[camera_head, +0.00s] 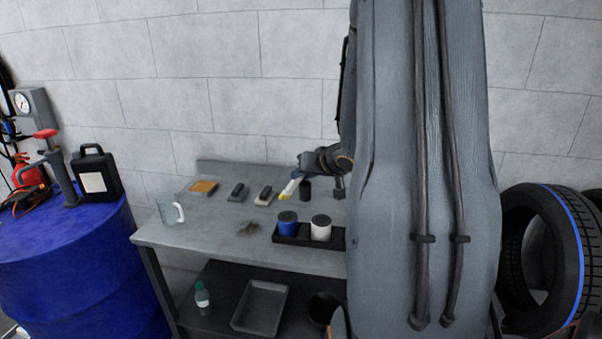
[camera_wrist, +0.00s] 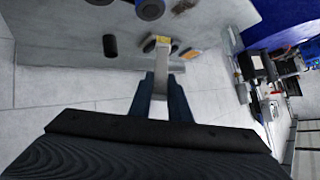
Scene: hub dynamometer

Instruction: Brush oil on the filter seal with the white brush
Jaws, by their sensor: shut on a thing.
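The white brush (camera_head: 291,186) shows in the head view above the grey workbench, tilted, with a yellow lower end. My gripper (camera_head: 299,174) is shut on its upper end. In the wrist view, the brush (camera_wrist: 161,62) extends out from between the two fingers of my gripper (camera_wrist: 163,84), its yellow end pointing away. A blue filter (camera_head: 288,227) and a white filter (camera_head: 321,231), both with dark tops, stand upright in a black tray (camera_head: 310,243). The brush is apart from both filters, above and behind the blue one. Seal details are too small to tell.
A dark stain (camera_head: 249,229) lies mid-bench. A blue drum (camera_head: 70,265) stands left; tyres (camera_head: 545,255) stand right.

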